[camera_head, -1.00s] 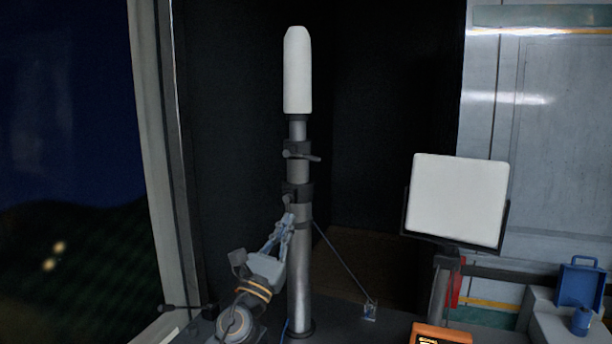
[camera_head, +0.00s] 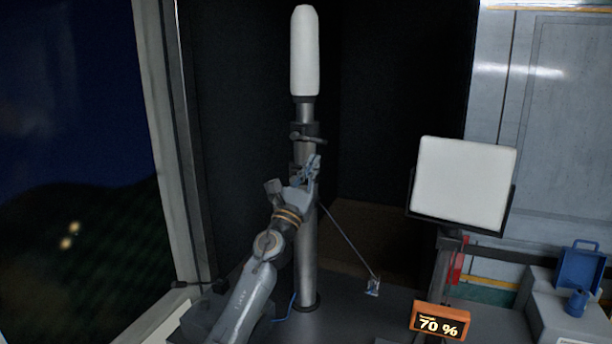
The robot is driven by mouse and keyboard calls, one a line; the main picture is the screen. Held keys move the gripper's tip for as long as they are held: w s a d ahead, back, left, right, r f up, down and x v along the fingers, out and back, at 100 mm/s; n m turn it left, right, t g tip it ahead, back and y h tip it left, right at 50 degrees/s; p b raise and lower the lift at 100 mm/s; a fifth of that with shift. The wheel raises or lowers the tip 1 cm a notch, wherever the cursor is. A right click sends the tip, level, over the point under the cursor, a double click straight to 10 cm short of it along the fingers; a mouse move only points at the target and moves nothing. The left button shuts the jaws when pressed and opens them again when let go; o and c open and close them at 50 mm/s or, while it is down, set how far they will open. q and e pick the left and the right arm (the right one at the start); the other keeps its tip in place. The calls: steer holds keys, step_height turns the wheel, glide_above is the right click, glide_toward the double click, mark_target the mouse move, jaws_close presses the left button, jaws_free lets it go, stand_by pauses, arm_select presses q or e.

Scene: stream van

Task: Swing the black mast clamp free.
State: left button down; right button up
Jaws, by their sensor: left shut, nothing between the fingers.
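The grey mast (camera_head: 308,260) stands upright on the dark floor, with a white rounded antenna (camera_head: 305,55) on top. A black clamp (camera_head: 309,133) with a lever sticking out to the right sits around the mast below the antenna. A second dark collar on the mast lies lower, partly hidden by my gripper. My left gripper (camera_head: 312,168) is shut and empty, in front of the mast just below the upper clamp. I cannot tell whether it touches the mast. My right gripper is not in view.
A white panel (camera_head: 463,182) on a dark stand is to the right. An orange display (camera_head: 440,321) reading 70 % is below it. A blue case (camera_head: 580,266) and blue mug (camera_head: 577,303) sit on a grey box. A thin stay runs from the mast to a floor anchor (camera_head: 373,287).

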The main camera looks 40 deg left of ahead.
arm_select(q)
step_height(320, 180, up, 2)
steer(key=shift+w+p, duration=0.1)
steer(key=shift+p, duration=0.4)
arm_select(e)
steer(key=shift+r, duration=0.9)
